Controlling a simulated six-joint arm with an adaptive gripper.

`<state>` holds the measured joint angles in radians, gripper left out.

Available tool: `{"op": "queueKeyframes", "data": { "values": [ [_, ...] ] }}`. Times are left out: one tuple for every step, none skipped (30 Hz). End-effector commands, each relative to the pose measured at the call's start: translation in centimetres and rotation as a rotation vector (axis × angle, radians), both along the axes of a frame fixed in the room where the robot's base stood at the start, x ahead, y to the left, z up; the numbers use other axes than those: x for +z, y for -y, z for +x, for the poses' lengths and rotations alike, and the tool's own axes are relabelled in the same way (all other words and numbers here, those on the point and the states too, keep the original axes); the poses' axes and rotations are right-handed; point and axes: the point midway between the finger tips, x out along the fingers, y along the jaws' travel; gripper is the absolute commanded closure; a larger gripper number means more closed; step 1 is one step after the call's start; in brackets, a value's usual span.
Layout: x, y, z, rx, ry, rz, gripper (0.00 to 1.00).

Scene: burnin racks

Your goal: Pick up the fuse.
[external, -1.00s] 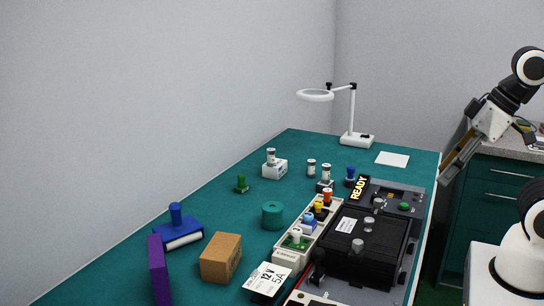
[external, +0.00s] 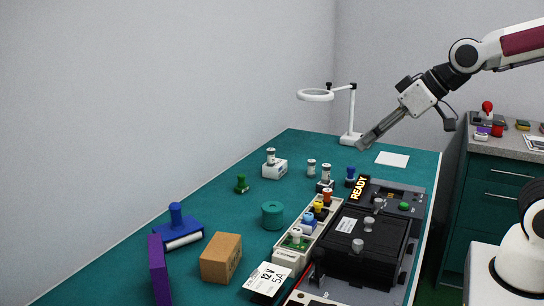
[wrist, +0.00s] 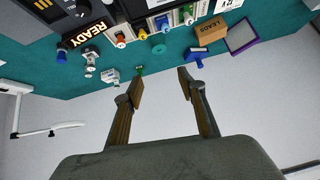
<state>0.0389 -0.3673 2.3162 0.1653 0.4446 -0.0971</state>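Several small white cylinders with dark bands look like fuses. One fuse (external: 311,168) stands alone on the green bench; another (external: 326,172) sits in a dark base beside it, and a third (external: 271,157) stands on a white block (external: 274,171). Which one the task means I cannot tell. My gripper (external: 363,145) is in the air above the back of the bench, up and right of the fuses. In the wrist view my gripper (wrist: 160,84) has its fingers wide apart with nothing between them. The fuses appear small near the left finger there.
A black tester with a READY sign (external: 359,188) and a strip of coloured plugs (external: 308,228) fill the right side. A magnifier lamp (external: 351,115) stands at the back. A blue-knobbed piece (external: 350,174) stands near the fuses; a green-knobbed one (external: 241,184) is further left.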

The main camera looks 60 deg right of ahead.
Motion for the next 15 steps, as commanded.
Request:
{"op": "queueKeyframes", "data": {
  "values": [
    [0.0,0.2,1.3,-0.008,0.013,0.004,0.6],
    [0.1,0.3,2.1,-0.012,0.025,0.005,0.6],
    [0.1,0.5,3.1,-0.019,0.039,0.008,0.6],
    [0.2,0.6,3.9,-0.025,0.05,0.009,0.6],
    [0.3,0.8,4.7,-0.03,0.062,0.012,0.6],
    [0.3,1.0,5.7,-0.037,0.077,0.012,0.6],
    [0.3,1.1,6.4,-0.043,0.087,0.013,0.6],
    [0.3,1.3,7.2,-0.049,0.099,0.013,0.6],
    [0.4,1.6,8.2,-0.058,0.115,0.014,0.6],
    [0.4,1.8,8.9,-0.064,0.124,0.014,0.6],
    [0.3,2.0,9.6,-0.071,0.135,0.015,0.6],
    [0.4,2.4,10.6,-0.081,0.15,0.015,0.6],
    [0.3,2.6,11.4,-0.089,0.16,0.014,0.6],
    [0.3,2.9,12.0,-0.094,0.171,0.013,0.6],
    [0.2,3.2,13.0,-0.105,0.185,0.012,0.6]
  ]
}}
